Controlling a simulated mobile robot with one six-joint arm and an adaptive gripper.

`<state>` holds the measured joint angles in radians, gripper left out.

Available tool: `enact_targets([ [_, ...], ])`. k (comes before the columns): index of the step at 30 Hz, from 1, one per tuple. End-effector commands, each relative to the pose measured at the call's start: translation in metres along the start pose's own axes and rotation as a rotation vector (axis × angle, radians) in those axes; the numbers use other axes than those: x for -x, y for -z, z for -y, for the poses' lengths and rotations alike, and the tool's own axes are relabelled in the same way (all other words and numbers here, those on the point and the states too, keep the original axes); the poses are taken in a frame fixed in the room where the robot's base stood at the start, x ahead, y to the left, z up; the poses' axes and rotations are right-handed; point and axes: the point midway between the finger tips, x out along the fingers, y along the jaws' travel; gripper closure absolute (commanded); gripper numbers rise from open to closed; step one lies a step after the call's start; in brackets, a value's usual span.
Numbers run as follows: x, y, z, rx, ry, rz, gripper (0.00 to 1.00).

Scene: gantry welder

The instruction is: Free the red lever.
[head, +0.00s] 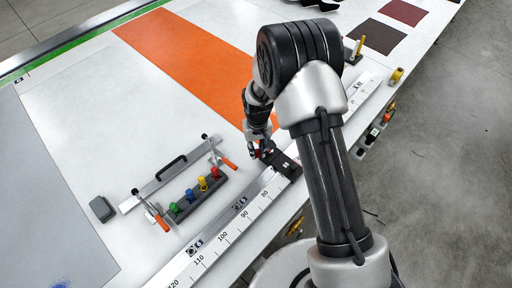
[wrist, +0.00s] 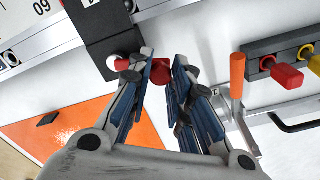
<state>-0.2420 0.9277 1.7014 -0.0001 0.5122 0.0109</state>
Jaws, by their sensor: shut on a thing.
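A black block (head: 287,168) sits on the ruler rail; in the wrist view the block (wrist: 105,32) is at the upper left. My gripper (head: 262,150) is low beside this block. In the wrist view my gripper (wrist: 160,76) has its blue-padded fingers closed on a red knob (wrist: 160,71), which looks like the end of the red lever. The fingers hide part of it, and I cannot see how it joins the block. A white ball (wrist: 117,61) with red beside it shows at the block's edge, next to the left finger.
A dark rack (head: 198,195) with green, blue, yellow and red handles stands left of my gripper. Behind it is a metal bar with a black handle (head: 172,167) and orange-handled clamps (head: 230,164). An orange strip (head: 190,60) crosses the white table. Open table lies between.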

Motion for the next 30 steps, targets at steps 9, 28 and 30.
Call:
enact_targets([
  [9, 0.0, -0.009, -0.003, 0.177, 0.0, -0.001, 1.0],
  [28, 0.0, -0.013, -0.005, 0.243, 0.0, 0.0, 1.0],
  [30, 0.0, -0.013, -0.005, 0.243, 0.0, 0.0, 1.0],
])
